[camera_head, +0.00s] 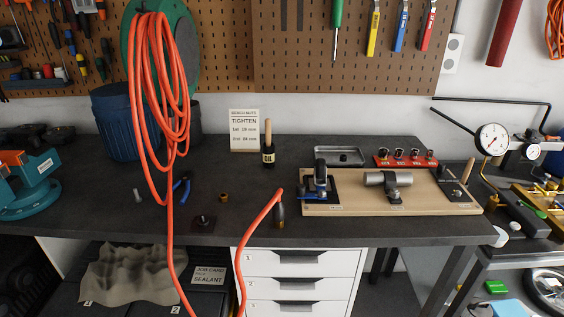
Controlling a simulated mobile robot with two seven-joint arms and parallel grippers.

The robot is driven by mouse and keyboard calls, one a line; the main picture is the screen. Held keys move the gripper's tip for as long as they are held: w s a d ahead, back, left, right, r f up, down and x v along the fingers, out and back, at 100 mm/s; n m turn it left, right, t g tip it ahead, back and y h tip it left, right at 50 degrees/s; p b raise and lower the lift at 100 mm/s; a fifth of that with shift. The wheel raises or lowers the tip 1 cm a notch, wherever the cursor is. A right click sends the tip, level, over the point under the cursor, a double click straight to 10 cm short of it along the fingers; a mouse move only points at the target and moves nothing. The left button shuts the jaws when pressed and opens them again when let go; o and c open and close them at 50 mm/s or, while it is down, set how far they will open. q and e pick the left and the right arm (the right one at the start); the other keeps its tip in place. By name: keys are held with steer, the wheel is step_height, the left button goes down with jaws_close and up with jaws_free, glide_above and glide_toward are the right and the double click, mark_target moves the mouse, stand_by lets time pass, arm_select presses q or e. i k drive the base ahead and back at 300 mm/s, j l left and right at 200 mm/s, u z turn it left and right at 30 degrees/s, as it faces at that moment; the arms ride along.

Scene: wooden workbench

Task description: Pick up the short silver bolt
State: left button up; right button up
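A small silver bolt (137,196) stands on the dark workbench top (330,230), toward the left and near the front part of the bench. It looks upright, but it is too small to make out its head or thread clearly. An orange hose hangs just to its right, apart from it. Neither of my grippers shows in the head view.
The orange hose (165,220) hangs in front of the bench. A blue bin (115,125) stands behind; a wooden fixture board (440,204) is right.

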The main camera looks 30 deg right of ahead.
mark_target(139, 199)
steer(key=i+j+z, duration=0.1)
steer(key=j, duration=0.35)
steer(key=i+j, duration=0.15)
steer(key=j, duration=0.35)
steer(key=i+j+z, duration=0.15)
steer(key=j, duration=0.35)
steer(key=i+j+z, duration=0.1)
steer(key=j, duration=0.35)
